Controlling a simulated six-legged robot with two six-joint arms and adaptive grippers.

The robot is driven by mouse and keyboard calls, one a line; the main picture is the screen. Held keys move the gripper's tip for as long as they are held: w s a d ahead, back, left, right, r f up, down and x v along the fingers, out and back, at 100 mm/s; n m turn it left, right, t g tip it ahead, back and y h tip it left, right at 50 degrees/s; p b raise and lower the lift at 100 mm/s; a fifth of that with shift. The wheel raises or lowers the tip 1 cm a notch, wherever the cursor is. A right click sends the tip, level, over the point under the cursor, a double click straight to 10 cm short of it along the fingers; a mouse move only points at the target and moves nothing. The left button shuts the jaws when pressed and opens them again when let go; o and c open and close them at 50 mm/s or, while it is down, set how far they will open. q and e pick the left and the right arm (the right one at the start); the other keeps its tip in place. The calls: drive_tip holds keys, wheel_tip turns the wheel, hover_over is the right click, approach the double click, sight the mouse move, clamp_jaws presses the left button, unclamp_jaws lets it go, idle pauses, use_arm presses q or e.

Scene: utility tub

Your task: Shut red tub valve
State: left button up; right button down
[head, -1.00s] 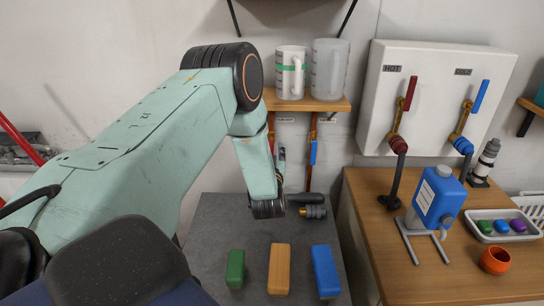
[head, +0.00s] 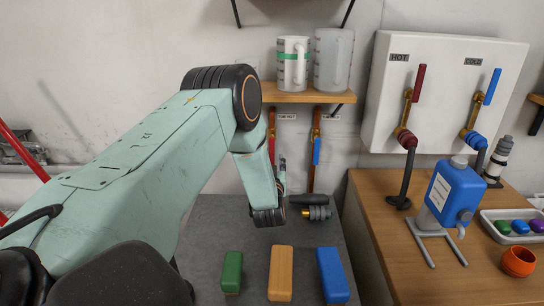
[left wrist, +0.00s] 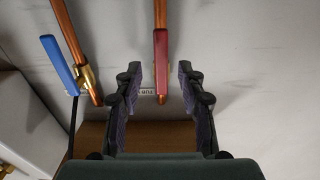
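The red tub valve handle (head: 272,151) sits on a copper pipe under the shelf, partly hidden behind my left arm in the head view. In the left wrist view the red handle (left wrist: 161,54) lies in line with its pipe. My left gripper (head: 282,165) is in front of the wall below the shelf. In the left wrist view my left gripper (left wrist: 160,75) is open, its fingers apart on either side of the red handle's picture position, with clear gaps. I cannot tell its depth to the handle. My right gripper is not in view.
A blue valve handle (head: 316,151) is on the neighbouring pipe. The shelf (head: 325,97) above holds two jugs. A grey surface with green (head: 232,272), orange (head: 281,272) and blue (head: 332,274) blocks lies below. A hot and cold panel (head: 440,95) stands right, above a wooden counter.

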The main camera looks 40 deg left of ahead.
sight(272, 151)
use_arm(q)
drive_tip(key=x, duration=0.5)
drive_tip(key=shift+a+f, duration=0.1)
drive_tip(key=shift+f, duration=0.1)
drive_tip(key=shift+r, duration=0.1)
clamp_jaws()
idle(0.6)
